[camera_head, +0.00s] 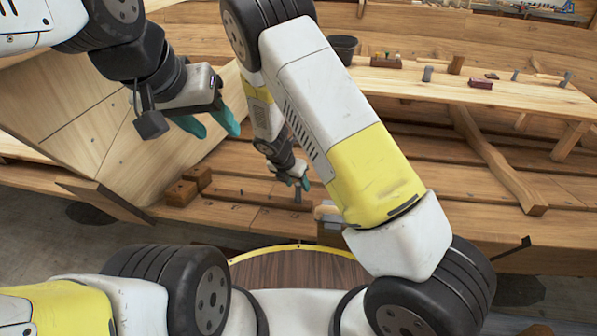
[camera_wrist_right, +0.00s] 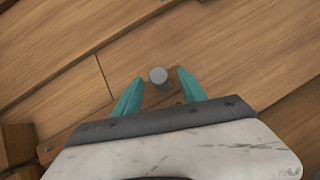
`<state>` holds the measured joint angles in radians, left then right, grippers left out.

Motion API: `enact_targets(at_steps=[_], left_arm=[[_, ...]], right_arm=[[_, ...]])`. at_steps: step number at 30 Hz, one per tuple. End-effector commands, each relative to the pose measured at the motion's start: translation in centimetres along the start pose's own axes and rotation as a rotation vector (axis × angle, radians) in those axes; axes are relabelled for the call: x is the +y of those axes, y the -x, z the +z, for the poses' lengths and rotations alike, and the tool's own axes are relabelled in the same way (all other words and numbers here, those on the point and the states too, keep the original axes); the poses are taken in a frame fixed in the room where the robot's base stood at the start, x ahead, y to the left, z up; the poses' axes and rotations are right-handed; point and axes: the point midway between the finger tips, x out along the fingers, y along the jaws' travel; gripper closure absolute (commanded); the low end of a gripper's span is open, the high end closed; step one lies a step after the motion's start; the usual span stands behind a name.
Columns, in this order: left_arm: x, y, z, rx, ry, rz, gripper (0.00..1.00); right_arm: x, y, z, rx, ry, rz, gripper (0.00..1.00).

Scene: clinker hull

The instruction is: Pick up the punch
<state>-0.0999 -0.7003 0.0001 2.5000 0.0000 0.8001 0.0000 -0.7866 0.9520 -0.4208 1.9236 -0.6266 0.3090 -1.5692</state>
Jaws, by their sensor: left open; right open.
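The punch (camera_wrist_right: 158,76) shows in the right wrist view as a small grey cylinder seen from its round end, standing on the planks. In the head view a small grey upright piece (camera_head: 297,195), which looks like it, is just below my right gripper (camera_head: 297,180). The two teal fingers of my right gripper (camera_wrist_right: 159,80) are open, one on each side of the punch, with a gap visible on both sides. The punch's lower part is hard to see. My left gripper (camera_head: 212,126) is open and empty, raised at the upper left.
Two brown wooden blocks (camera_head: 181,193) lie on the lower plank left of my right gripper. A pale rounded object (camera_head: 326,211) lies to its right, partly behind my arm. The upper bench (camera_head: 480,95) holds a dark bucket (camera_head: 344,48) and several small items.

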Motion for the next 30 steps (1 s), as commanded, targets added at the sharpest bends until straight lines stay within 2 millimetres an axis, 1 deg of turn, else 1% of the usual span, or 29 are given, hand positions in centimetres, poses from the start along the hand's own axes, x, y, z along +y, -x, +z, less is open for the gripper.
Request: enact_targets(at_steps=[1,3,6,9,14,15,17,21,22,30], left_arm=[[0.0,0.0,0.0,0.000,0.000,0.000,0.54],[0.0,0.0,0.0,0.000,0.000,0.000,0.54],[0.0,0.0,0.0,0.000,0.000,0.000,0.54],[0.0,0.0,0.0,0.000,0.000,0.000,0.54],[0.0,0.0,0.0,0.000,0.000,0.000,0.54],[0.0,0.0,0.0,0.000,0.000,0.000,0.54],[0.0,0.0,0.0,0.000,0.000,0.000,0.54],[0.0,0.0,0.0,0.000,0.000,0.000,0.54],[0.0,0.0,0.0,0.000,0.000,0.000,0.54],[0.0,0.0,0.0,0.000,0.000,0.000,0.54]], right_arm=[[0.1,-1.0,-0.2,0.000,0.001,-0.004,0.52],[0.1,-2.0,-0.2,0.000,0.000,-0.003,0.52],[0.1,-2.9,-0.1,0.000,-0.001,-0.002,0.52],[0.1,-3.2,-0.1,0.000,-0.002,0.000,0.52],[0.1,-3.2,-0.1,0.000,-0.002,0.000,0.52],[0.1,-3.2,-0.1,0.000,-0.002,0.000,0.56],[0.1,-3.2,-0.1,0.000,-0.002,0.000,0.67],[0.1,-3.2,-0.1,0.000,-0.002,0.000,0.95],[0.1,-3.2,-0.1,0.000,-0.002,0.000,1.00],[0.1,-3.1,-0.1,0.000,-0.002,0.000,1.00]])
